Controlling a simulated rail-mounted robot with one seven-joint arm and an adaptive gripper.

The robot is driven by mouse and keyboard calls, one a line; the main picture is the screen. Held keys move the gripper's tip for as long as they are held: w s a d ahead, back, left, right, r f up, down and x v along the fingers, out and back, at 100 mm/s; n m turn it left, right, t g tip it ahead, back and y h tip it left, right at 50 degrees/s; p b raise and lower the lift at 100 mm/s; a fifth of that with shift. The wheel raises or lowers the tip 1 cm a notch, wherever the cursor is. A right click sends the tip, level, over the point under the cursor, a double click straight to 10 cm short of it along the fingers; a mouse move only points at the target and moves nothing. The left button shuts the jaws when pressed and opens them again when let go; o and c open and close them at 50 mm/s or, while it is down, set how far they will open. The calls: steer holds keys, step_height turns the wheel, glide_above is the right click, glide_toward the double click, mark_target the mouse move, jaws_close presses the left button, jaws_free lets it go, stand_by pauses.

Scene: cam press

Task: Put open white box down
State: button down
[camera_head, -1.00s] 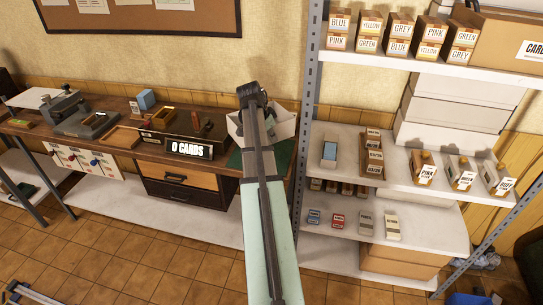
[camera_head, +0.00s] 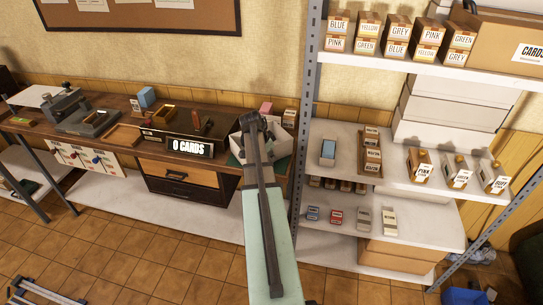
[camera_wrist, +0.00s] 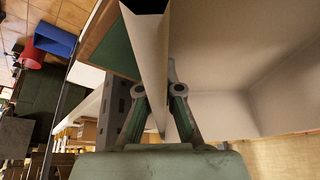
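The open white box (camera_head: 283,143) is at the right end of the wooden desk, partly hidden behind my arm. In the wrist view its pale wall (camera_wrist: 150,60) runs between my two fingers, and its inside (camera_wrist: 215,75) fills the right part of the picture. My gripper (camera_wrist: 159,92) is closed on that wall. In the head view my gripper (camera_head: 250,122) is at the box's near left side. A green mat (camera_head: 233,161) shows beside and below the box. I cannot tell whether the box's bottom touches it.
A "0 CARDS" sign (camera_head: 190,147) and a stamp (camera_head: 200,125) are close to the left.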

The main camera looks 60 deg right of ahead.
steer(key=shift+f, duration=0.1)
steer(key=c, duration=1.3)
jaws_free()
steer(key=b+v, duration=0.3)
steer(key=v, duration=0.9)
